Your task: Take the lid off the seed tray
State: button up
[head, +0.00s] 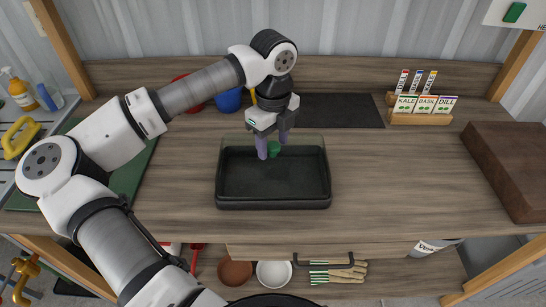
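The black seed tray (272,203) sits on the wooden bench near its front edge. A clear, faintly green lid (310,141) shows above the tray's back rim and appears to lie over the tray. A small green knob (274,149) stands on the lid. My gripper (273,146) reaches down from above with its two purple fingers apart, one on each side of the knob in the picture. I cannot tell whether the fingers touch the knob.
A seed packet rack (420,119) stands at the back right, near a dark mat (345,112). A brown block (515,165) lies at the right end. A blue pot (229,100) stands behind my arm. The bench right of the tray is clear.

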grip_shut()
jog(key=shift+r, duration=0.1)
